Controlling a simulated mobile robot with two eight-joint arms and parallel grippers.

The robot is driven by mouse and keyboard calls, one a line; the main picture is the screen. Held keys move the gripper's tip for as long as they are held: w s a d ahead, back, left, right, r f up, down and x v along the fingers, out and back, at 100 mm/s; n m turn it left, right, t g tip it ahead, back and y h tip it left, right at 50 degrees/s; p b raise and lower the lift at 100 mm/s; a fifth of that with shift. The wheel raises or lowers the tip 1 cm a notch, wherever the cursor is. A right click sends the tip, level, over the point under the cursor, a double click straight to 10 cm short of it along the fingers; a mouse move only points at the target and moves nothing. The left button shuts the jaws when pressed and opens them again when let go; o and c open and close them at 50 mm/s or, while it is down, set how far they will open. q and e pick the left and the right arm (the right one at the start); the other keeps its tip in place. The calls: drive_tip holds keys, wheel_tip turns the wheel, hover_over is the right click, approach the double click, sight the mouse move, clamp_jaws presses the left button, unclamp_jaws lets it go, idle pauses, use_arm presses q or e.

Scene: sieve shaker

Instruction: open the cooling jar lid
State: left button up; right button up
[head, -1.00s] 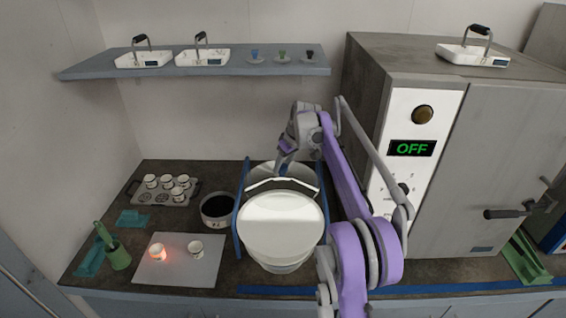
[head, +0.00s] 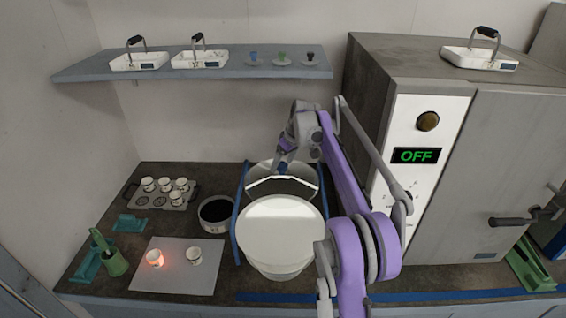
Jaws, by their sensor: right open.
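The cooling jar (head: 279,271) is a white round vessel on the counter. Its broad white lid (head: 282,228) faces up at the front of the jar. Behind that bar I see a grey, open-looking hollow, so the lid seems swung towards me; the hinge is hidden. My right gripper (head: 283,168) is open and empty, pointing down over the far part of the jar, just behind the bar. I cannot tell whether it touches anything. My left gripper is out of view.
A dark-filled pot (head: 215,214) stands left of the jar. A grey plate (head: 176,280) holds a glowing cup (head: 155,258) and a plain cup (head: 194,256). A cup rack (head: 160,198) sits behind. The furnace (head: 432,170), reading OFF, blocks the right; a shelf (head: 200,66) hangs above.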

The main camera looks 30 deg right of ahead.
drive_tip(key=shift+r, duration=0.1)
drive_tip(key=a+v, duration=0.1)
drive_tip(key=v, duration=0.9)
drive_tip(key=shift+s+d+r+p, duration=0.2)
drive_tip(key=shift+d+r+p, duration=0.05)
drive_tip(key=shift+d+p, duration=0.25)
drive_tip(key=s+a+f+m, duration=0.1)
drive_tip(key=s+a+f, duration=0.1)
drive_tip(key=s+a, duration=1.1)
drive_tip(key=s+a+f, duration=0.3)
drive_tip(key=s+f, duration=0.2)
drive_tip(key=s, duration=0.2)
drive_tip(key=s+a+f+m+t, duration=0.1)
drive_tip(key=s+a+f, duration=0.2)
drive_tip(key=s+f, duration=0.3)
drive_tip(key=s+a+f+h, duration=0.1)
drive_tip(key=s+a+f, duration=0.3)
drive_tip(key=s, duration=0.3)
drive_tip(key=shift+s+f+m+t, duration=0.3)
drive_tip(key=shift+f, duration=0.4)
